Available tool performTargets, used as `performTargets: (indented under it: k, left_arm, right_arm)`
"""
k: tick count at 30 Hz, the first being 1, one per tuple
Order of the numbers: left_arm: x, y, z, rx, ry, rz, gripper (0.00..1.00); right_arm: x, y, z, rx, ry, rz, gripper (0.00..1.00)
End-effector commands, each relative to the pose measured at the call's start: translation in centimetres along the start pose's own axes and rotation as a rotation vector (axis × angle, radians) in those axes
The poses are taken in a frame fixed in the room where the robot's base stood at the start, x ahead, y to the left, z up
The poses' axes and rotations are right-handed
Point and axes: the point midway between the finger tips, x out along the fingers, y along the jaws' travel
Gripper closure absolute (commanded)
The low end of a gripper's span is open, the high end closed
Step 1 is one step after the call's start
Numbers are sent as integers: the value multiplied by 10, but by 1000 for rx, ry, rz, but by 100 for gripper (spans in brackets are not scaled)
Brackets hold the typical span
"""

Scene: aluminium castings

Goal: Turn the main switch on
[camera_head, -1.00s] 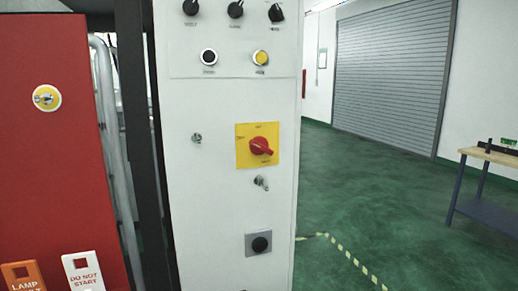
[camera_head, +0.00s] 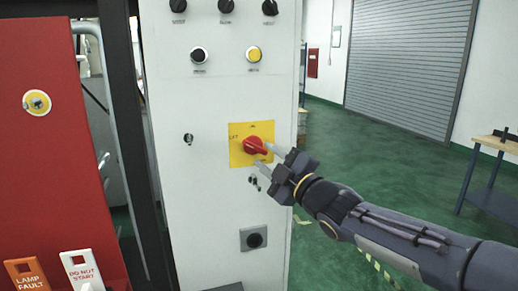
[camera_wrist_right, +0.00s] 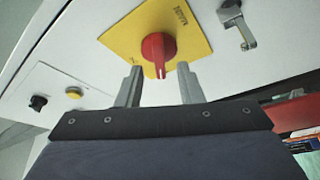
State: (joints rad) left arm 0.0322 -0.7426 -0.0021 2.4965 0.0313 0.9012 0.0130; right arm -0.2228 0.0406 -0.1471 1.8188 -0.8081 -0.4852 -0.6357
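The main switch is a red rotary knob (camera_head: 256,146) on a yellow plate (camera_head: 238,156) on the white cabinet front. In the head view its handle points to the right and slightly down. My right gripper (camera_head: 264,157) comes in from the right, with its fingertips beside the knob. In the right wrist view the two fingers (camera_wrist_right: 158,84) are apart, one on each side of the red knob (camera_wrist_right: 158,50), with a gap to it. Contact does not show. My left gripper is not in view.
A key lock (camera_head: 254,181) sits just below the plate, close under my gripper. Black knobs and a yellow button (camera_head: 254,54) are higher on the cabinet (camera_head: 200,220). A red panel (camera_head: 50,180) with tags stands left. A workbench (camera_head: 496,144) is far right.

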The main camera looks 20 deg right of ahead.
Motion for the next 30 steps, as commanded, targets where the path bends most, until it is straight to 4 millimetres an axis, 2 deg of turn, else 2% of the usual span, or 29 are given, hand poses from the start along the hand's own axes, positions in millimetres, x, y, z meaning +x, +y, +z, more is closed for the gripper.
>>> performTargets:
  k: [1,6,16,24,30]
  left_arm:
    - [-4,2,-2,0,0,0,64]
    - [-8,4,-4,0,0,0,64]
    - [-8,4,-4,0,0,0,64]
    - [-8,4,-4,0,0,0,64]
    - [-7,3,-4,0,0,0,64]
  right_arm:
    - [9,1,-1,1,0,-2,66]
    - [26,1,-1,2,-1,0,66]
    - [30,0,0,2,-1,0,66]
    - [30,0,0,3,-2,0,100]
    - [30,-1,1,5,-2,1,100]
